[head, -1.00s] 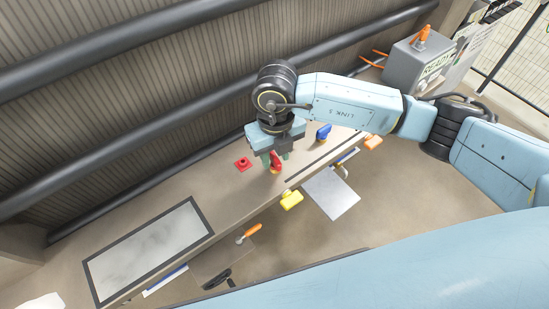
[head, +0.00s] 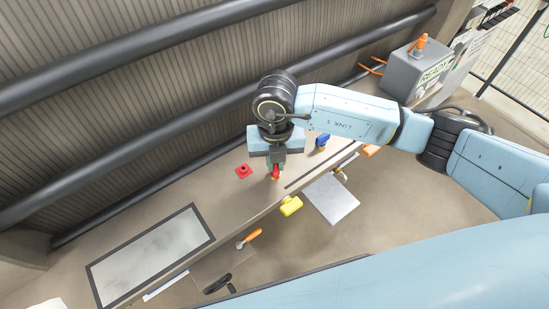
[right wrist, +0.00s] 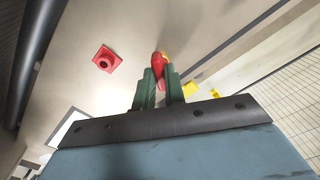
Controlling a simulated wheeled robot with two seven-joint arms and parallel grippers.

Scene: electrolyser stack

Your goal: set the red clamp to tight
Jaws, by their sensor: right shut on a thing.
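The red clamp (head: 276,172) is on the bench top, below my right gripper (head: 275,162) in the head view. In the right wrist view the clamp's red handle (right wrist: 159,64) shows between the green fingertips of my right gripper (right wrist: 159,83). The fingers are shut on this handle. The lower part of the clamp is partly hidden by the fingers. A separate red square piece with a round knob (head: 243,171) stands on the bench to the left of the clamp; it also shows in the right wrist view (right wrist: 106,59). My left gripper is not in view.
A blue-handled clamp (head: 322,140) is to the right on the bench. A yellow piece (head: 291,206) and an orange handle (head: 249,237) are at the front edge. A grey box marked READY (head: 418,72) stands at the back right. A framed pale panel (head: 150,255) lies left. Dark pipes (head: 190,119) run behind.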

